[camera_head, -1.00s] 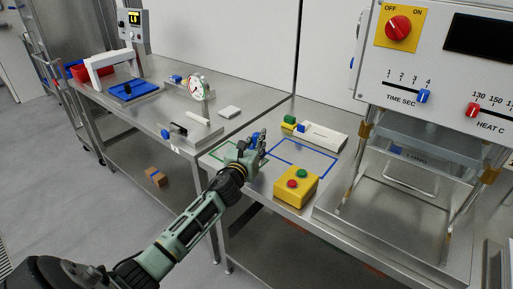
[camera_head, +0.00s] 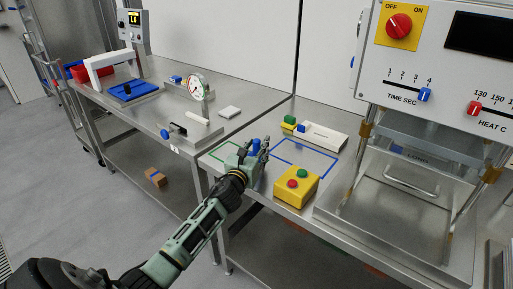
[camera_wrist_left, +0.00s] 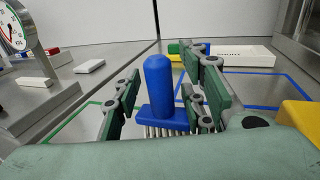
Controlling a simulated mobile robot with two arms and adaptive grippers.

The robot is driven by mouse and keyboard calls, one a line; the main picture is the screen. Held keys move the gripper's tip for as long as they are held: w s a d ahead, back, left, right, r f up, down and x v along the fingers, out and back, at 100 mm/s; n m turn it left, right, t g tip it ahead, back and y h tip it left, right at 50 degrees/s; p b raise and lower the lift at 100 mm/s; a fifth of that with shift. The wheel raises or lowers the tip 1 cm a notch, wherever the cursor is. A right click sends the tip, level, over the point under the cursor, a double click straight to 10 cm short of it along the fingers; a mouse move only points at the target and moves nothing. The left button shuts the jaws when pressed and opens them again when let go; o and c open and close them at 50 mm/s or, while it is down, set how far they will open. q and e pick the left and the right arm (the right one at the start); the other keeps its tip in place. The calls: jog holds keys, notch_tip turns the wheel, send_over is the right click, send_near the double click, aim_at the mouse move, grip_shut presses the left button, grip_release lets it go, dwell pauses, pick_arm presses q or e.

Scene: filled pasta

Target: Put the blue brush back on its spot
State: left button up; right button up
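The blue brush (camera_wrist_left: 159,85) stands upright with its handle up and pale bristles down, between the fingers of my left gripper (camera_wrist_left: 163,100). The fingers are spread, one on each side of the brush, and I see no clear grip on it. In the head view the brush (camera_head: 255,146) shows partly behind the gripper (camera_head: 257,155), low over the near left part of the table. A blue outline (camera_head: 318,176) is marked on the table to the right, and a green outline (camera_head: 213,156) to the left. My right gripper is not in view.
A yellow box with red and green buttons (camera_head: 296,187) stands close to the right of my left gripper. Behind are a white block (camera_head: 323,136) and a small green and yellow piece (camera_head: 289,122). The blue outline's inside looks clear. A large press machine (camera_head: 440,60) stands at right.

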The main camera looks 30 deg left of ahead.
pick_arm(q)
jog(key=shift+r, duration=0.2)
jog(key=shift+s+d+f, duration=0.1)
jog(key=shift+s+f, duration=0.05)
jog(key=shift+s, duration=0.15)
jog(key=v, duration=1.1)
jog(key=shift+s, duration=0.2)
jog(key=shift+d, duration=0.1)
